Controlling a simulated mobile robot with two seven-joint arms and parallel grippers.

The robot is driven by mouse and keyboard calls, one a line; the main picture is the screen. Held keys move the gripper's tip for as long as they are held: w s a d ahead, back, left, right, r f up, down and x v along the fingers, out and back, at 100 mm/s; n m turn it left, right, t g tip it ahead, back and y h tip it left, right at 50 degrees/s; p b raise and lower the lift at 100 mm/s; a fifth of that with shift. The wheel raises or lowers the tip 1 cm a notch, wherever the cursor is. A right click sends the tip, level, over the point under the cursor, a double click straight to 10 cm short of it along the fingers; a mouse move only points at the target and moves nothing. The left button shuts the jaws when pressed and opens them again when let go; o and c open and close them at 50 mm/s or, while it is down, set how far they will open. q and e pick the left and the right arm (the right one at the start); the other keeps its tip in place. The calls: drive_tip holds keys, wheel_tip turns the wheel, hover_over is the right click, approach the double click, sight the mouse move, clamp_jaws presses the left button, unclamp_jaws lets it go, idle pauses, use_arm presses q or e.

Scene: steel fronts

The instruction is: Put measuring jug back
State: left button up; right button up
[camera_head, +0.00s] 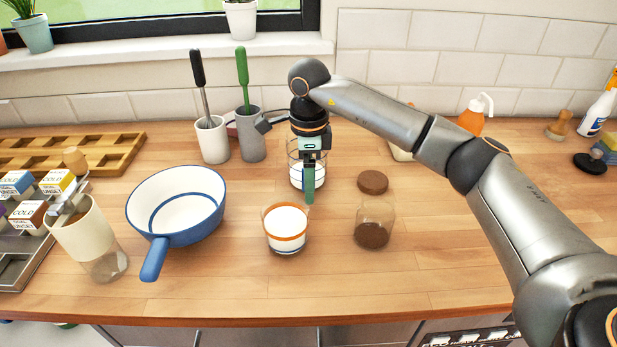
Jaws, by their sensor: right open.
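A clear glass vessel with white contents (296,178) stands on the wooden counter behind my right gripper and looks like the measuring jug. The gripper hides part of it, and its handle cannot be made out. My right gripper (309,188) points down at this vessel, open; whether it touches the glass cannot be told. Just in front stands a glass cup (286,229) with white contents and an orange band. My left gripper is not in view.
A blue pan (178,207) stands left of the cup, its handle toward the front. A jar with dark contents (373,224) stands to the right, a brown lid (372,182) behind it. Two utensil pots (211,140) stand at the back.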

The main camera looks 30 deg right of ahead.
drive_tip(key=shift+r, duration=0.3)
wheel_tip(320, 180, up, 11)
drive_tip(key=shift+s+a+r, duration=0.1)
drive_tip(key=shift+r, duration=0.3)
